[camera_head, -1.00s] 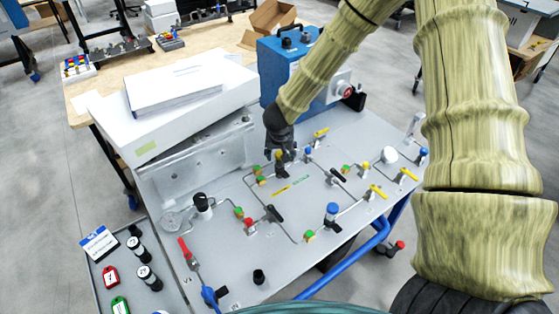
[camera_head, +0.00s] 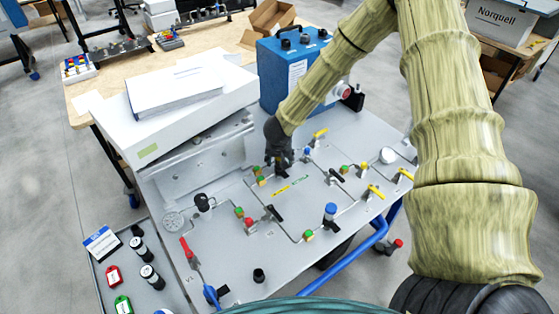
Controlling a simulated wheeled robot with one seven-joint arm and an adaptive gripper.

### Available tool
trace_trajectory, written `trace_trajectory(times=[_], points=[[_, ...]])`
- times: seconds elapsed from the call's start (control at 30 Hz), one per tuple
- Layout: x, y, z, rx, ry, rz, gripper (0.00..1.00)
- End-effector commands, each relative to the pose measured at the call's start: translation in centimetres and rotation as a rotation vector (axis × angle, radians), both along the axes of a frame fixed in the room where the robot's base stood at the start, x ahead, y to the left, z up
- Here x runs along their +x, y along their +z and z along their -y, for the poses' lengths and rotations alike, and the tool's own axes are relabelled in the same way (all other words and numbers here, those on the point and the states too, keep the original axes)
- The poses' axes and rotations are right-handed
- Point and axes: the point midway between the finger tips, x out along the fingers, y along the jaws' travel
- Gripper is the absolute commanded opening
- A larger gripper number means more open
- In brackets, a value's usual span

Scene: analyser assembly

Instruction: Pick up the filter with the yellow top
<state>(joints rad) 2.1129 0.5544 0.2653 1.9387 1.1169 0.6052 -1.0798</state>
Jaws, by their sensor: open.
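My gripper (camera_head: 281,170) points down over the back middle of the grey panel (camera_head: 290,240), among the small valves and fittings. Its dark fingers are small in the picture and hide what stands directly beneath them. I cannot make out a filter with a yellow top there for certain. A small yellow-topped part (camera_head: 364,166) stands upright on the panel to the right of my gripper; I cannot tell if it is a filter. Nothing is visibly held.
A blue-topped cylinder (camera_head: 330,212) stands at the panel's front. Yellow-handled valves (camera_head: 376,192) and thin pipes surround my gripper. A blue box (camera_head: 290,75) stands behind, and a white box (camera_head: 190,110) lies back left. A side tray (camera_head: 172,296) holds black-and-white cylinders and tags.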

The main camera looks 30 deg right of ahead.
Motion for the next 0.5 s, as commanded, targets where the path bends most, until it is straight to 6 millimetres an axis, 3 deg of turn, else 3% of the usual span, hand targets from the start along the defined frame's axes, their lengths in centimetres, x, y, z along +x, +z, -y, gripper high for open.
trace_trajectory(times=[0.23,0.5], points=[[0.03,-0.05,0.01,0.0,0.0,0.0,0.56],[0.03,-0.05,0.01,0.0,0.0,0.0,0.07]])
